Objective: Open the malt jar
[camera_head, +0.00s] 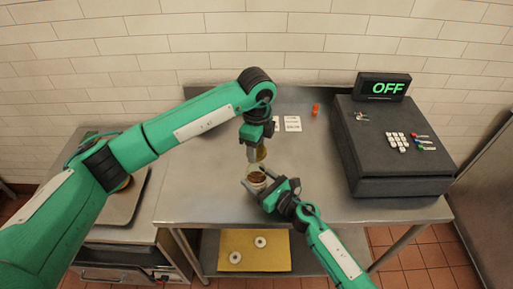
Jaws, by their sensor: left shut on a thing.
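The malt jar (256,179) stands on the steel table, with its round top uncovered and brown contents showing. My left gripper (253,158) points down just above and behind the jar. It is shut on a golden-brown lid (261,153), which is partly hidden by the gripper and held apart from the jar. My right gripper (254,183) reaches in from the lower right, with its fingers spread on either side of the jar. Whether those fingers press on the jar is too small to tell.
A dark box (392,145) with an "OFF" display (384,87) takes up the table's right end. White labels (292,124) and an orange bottle (315,110) are behind the jar. A yellow board (265,251) with two white rings lies on the lower shelf. The table front right is clear.

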